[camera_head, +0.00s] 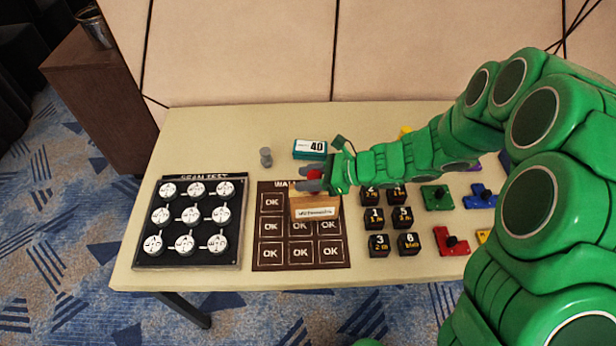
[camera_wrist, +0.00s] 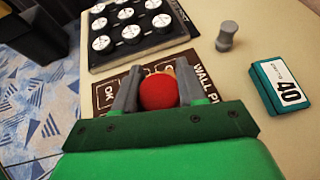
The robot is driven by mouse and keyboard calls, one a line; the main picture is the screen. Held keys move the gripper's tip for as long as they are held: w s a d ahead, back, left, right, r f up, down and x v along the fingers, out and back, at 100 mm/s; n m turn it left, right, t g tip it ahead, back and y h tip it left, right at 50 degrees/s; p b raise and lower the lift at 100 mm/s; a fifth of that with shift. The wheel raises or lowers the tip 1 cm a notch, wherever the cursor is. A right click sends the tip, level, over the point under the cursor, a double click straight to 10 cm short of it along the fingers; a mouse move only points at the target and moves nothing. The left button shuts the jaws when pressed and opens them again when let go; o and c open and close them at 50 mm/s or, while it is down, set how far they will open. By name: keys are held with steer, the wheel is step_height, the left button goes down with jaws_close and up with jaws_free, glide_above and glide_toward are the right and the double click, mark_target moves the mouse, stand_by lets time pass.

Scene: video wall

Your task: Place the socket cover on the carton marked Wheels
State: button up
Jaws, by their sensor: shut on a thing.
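My gripper (camera_head: 316,180) is shut on a red rounded thing, seen between its two grey fingers in the wrist view (camera_wrist: 158,92). It may be the socket cover, but its full shape is hidden. A small brown carton (camera_head: 302,208) with a white label shows just below the gripper in the head view, over the dark board of OK tiles. I cannot read its label surely. In the wrist view the carton is mostly hidden behind the red thing and fingers. I cannot tell whether the red thing touches the carton.
The OK board (camera_head: 262,262) lies on the cream table (camera_head: 195,120). A black board of white discs (camera_head: 240,262) is left of it. A grey spool (camera_head: 265,157) and teal box marked 40 (camera_head: 310,155) stand behind. Black numbered cubes (camera_head: 375,218) and coloured pieces are right.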

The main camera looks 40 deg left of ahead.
steer(key=shift+f, duration=0.15)
steer(key=o, duration=1)
steer(key=shift+r, duration=0.2)
steer(key=v, duration=1.2)
steer(key=s+d+r+n+t+h, duration=0.1)
steer(key=s+d+r+n+h, duration=0.2)
steer(key=d, duration=1.1)
steer(key=s+d+r+n+t+h, duration=0.2)
steer(key=s+d+r+n+h, duration=0.2)
steer(key=d, duration=0.9)
steer(key=s+d+r+n+t+h, duration=0.2)
steer(key=s+d+r+n+h, duration=0.1)
steer(key=s+d+r, duration=0.4)
steer(key=s+d+n, duration=0.1)
steer(key=s+d, duration=0.2)
steer(key=d, duration=0.4)
steer(key=shift+d+r+h, duration=0.2)
steer(key=shift+d+h, duration=0.1)
steer(key=shift+h, duration=0.1)
